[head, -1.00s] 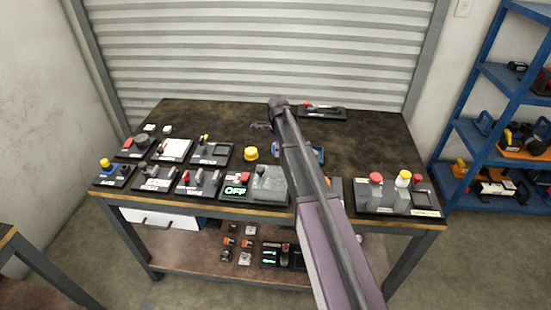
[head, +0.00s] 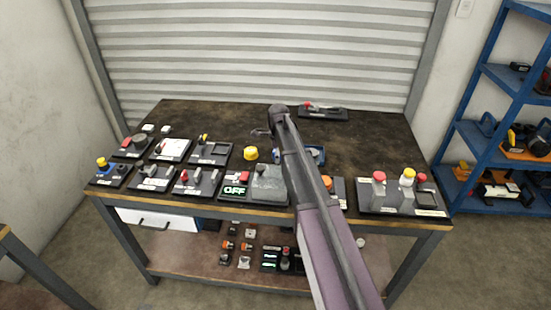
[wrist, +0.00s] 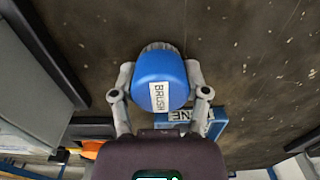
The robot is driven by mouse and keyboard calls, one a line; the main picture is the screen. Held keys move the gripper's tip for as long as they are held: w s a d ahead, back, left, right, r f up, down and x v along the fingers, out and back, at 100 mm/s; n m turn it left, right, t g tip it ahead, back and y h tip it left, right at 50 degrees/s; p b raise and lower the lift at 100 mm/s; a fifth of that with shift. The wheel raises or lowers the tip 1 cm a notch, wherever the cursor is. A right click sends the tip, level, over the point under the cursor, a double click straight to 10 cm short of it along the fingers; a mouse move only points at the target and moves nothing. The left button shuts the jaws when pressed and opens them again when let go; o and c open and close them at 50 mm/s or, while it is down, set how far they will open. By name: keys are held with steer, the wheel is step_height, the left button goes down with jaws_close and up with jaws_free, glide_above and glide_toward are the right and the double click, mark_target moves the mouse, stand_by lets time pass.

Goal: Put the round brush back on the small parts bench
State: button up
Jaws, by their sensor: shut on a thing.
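In the wrist view, the round brush (wrist: 160,82) has a blue rounded body with a white label reading BRUSH and a grey bristle edge at the far side. My gripper (wrist: 161,75) is shut on it, one finger at each side. The brush is over the bare dark top of the bench (wrist: 245,60); I cannot tell whether it touches.
A blue-edged tray (wrist: 218,122) with a partly hidden label lies beside the gripper. Labelled switch blocks line the bench's left and front, with a yellow knob (head: 250,153) near the middle. The right rear top is clear.

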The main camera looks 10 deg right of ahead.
steer(key=shift+f, duration=0.15)
steer(key=o, duration=1)
steer(key=shift+r, duration=0.25)
step_height(320, 180, up, 12)
steer(key=p, duration=1.2)
stand_by(0.4)
